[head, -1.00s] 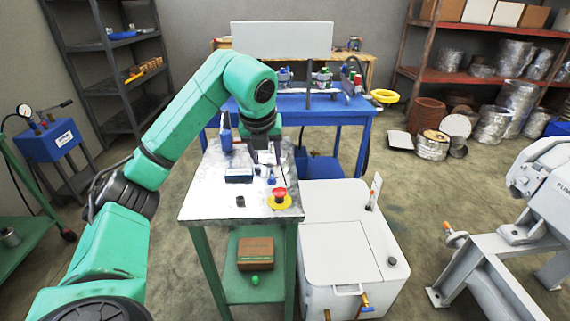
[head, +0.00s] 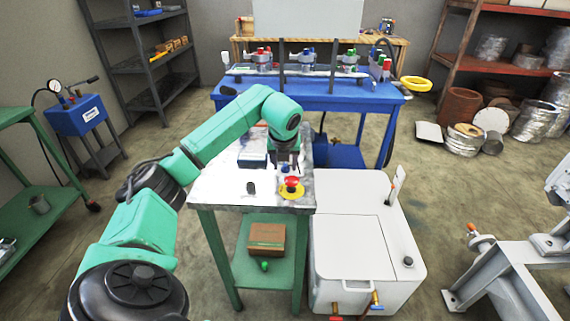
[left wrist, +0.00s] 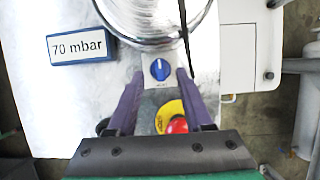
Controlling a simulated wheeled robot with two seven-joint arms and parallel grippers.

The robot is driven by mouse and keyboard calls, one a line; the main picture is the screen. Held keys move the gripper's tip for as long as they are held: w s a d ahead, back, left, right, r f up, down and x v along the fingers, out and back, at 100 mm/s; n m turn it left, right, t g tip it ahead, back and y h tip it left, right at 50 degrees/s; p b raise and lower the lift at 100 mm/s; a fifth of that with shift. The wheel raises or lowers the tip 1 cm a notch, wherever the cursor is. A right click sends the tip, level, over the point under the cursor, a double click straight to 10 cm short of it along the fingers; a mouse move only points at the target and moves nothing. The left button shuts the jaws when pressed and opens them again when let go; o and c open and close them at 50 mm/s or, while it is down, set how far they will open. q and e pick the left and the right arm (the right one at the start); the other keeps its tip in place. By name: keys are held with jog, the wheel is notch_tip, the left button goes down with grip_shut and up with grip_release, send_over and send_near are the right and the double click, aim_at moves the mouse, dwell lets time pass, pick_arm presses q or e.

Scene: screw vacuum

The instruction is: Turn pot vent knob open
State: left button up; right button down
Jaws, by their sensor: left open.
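The blue vent knob (left wrist: 160,69) sits on a small white label plate in the left wrist view, just in front of a shiny round pot (left wrist: 150,18). Its white pointer mark runs roughly up and down. My left gripper (left wrist: 160,78) is open, with one purple finger on each side of the knob. I cannot tell whether either finger touches it. In the head view my left gripper (head: 287,166) reaches down over the worktable (head: 217,188), and the arm hides the knob and pot. My right gripper is not in view.
A red mushroom button on a yellow base (head: 291,188) is close to the gripper, and it shows between the fingers in the left wrist view (left wrist: 176,124). A "70 mbar" display (left wrist: 80,47) stands left of the knob. A white cabinet (head: 360,240) adjoins the table.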

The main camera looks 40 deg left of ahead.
pick_arm(q)
jog(key=shift+c, duration=0.3)
grip_shut()
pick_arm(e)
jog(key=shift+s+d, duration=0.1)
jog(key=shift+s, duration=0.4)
pick_arm(q)
jog(key=shift+s, duration=0.1)
